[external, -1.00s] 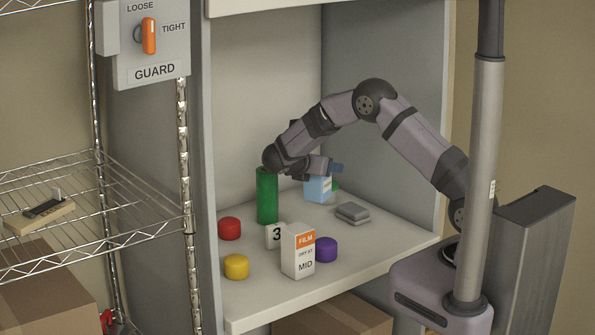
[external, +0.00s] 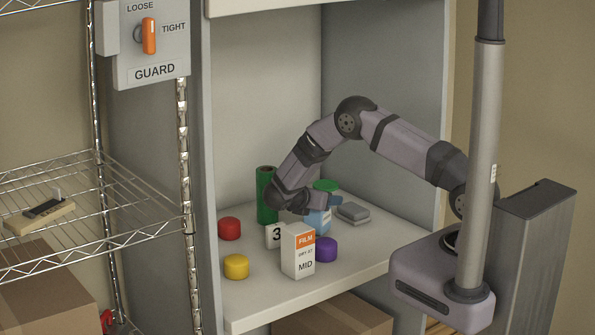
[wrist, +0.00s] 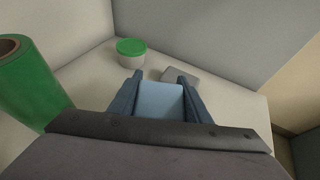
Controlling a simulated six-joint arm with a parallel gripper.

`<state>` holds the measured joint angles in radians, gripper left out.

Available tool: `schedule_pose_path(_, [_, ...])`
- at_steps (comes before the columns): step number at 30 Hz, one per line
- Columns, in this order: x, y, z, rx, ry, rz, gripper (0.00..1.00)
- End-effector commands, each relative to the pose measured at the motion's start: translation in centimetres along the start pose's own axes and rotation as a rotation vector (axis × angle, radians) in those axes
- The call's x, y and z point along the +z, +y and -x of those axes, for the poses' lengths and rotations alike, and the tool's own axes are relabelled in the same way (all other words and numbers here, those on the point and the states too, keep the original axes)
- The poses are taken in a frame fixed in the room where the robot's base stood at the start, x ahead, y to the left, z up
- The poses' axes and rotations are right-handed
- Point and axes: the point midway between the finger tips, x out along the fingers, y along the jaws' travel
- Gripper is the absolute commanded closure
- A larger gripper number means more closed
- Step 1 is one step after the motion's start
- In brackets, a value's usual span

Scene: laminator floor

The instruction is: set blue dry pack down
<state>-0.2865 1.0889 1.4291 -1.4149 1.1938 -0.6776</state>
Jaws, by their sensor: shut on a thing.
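The blue dry pack (external: 319,223) is a light blue box, partly hidden by my wrist in the external view. It also shows in the wrist view (wrist: 160,101), between the two fingers. My gripper (wrist: 160,84) is shut on it, one finger on each side. My gripper (external: 322,203) is over the middle of the cabinet shelf, behind the white and orange film box (external: 298,251). I cannot tell whether the pack's bottom touches the shelf (external: 380,245).
A green roll (external: 266,190) stands upright at left. Behind the pack are a green-lidded tub (external: 327,185) and a grey flat block (external: 352,212). Red (external: 229,228), yellow (external: 236,266) and purple (external: 325,249) caps and a "3" block (external: 275,236) lie in front. The right front shelf is clear.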

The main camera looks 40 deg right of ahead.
Motion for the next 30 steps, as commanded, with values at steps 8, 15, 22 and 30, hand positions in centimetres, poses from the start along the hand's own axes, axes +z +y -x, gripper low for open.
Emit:
schedule_pose_path(8, [-0.14,0.05,-0.07,0.001,-0.001,-0.002,0.85])
schedule_pose_path(15, [-0.49,0.01,-0.21,0.0,0.0,-0.001,0.47])
schedule_pose_path(22, [-0.48,0.0,-0.2,0.0,0.0,-0.001,0.38])
schedule_pose_path(30, [-0.1,0.04,0.09,0.001,0.0,-0.001,0.38])
